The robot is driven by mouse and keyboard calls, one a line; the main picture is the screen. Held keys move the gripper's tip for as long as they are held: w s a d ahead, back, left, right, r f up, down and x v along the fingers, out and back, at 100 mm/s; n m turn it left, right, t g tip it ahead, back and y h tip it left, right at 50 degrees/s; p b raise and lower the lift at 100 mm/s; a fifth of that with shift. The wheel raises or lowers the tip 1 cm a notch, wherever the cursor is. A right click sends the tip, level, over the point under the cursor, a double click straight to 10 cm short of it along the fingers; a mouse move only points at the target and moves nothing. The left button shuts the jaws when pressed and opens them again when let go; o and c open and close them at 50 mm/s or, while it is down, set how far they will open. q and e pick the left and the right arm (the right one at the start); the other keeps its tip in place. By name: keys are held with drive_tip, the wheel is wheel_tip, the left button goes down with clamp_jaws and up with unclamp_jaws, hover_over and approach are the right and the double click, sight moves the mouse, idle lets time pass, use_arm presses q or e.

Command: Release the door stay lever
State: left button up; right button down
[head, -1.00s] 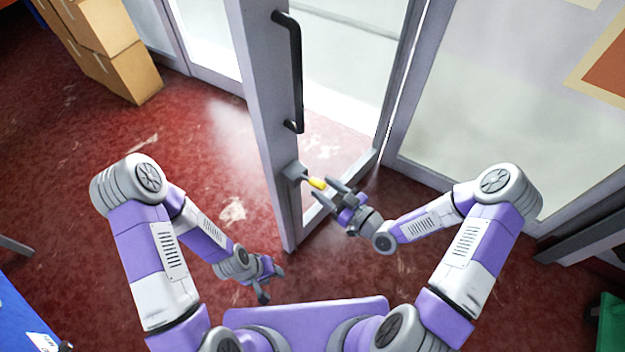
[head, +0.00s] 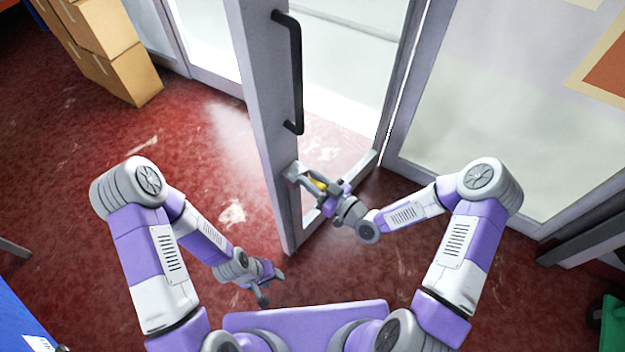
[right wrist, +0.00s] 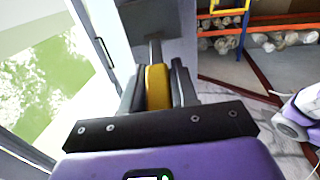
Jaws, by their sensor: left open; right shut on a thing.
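The door stay lever (head: 319,185) has a yellow grip and sits low on the edge of the open door (head: 270,130), on a grey mount. My right gripper (head: 318,187) is shut on the lever's yellow grip. In the right wrist view, the yellow grip (right wrist: 158,88) lies between the two dark fingers, with its grey stem running to the mount beyond. In the head view the fingers hide part of the grip. My left gripper (head: 270,283) is open and empty, low over the floor to the left of the door.
A long black handle (head: 297,75) runs up the door above the lever. Stacked cardboard boxes (head: 110,55) stand at the upper left. A glass panel (head: 500,110) stands to the right. The red floor (head: 190,190) left of the door is clear.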

idle(0.3)
drive_tip(key=shift+w+a+r+g+h+p, duration=0.1)
drive_tip(key=shift+r+g+h+p, duration=0.35)
drive_tip(key=shift+p, duration=0.55)
drive_tip(key=p, duration=0.1)
drive_tip(key=r+g+h+p, duration=0.1)
drive_tip(key=p, duration=0.1)
drive_tip(key=shift+w+a+g, duration=0.25)
drive_tip(key=shift+w+a+r+g+h+p, duration=0.15)
drive_tip(key=shift+w+a+g+h+p, duration=0.15)
drive_tip(key=shift+g+h+p, duration=0.45)
drive_tip(key=shift+w+a+r+g+h+p, duration=0.1)
drive_tip(key=shift+w+a+g+h+p, duration=0.15)
drive_tip(key=shift+g+h+p, duration=0.45)
drive_tip(key=c, duration=1)
unclamp_jaws()
drive_tip(key=shift+o, duration=0.2)
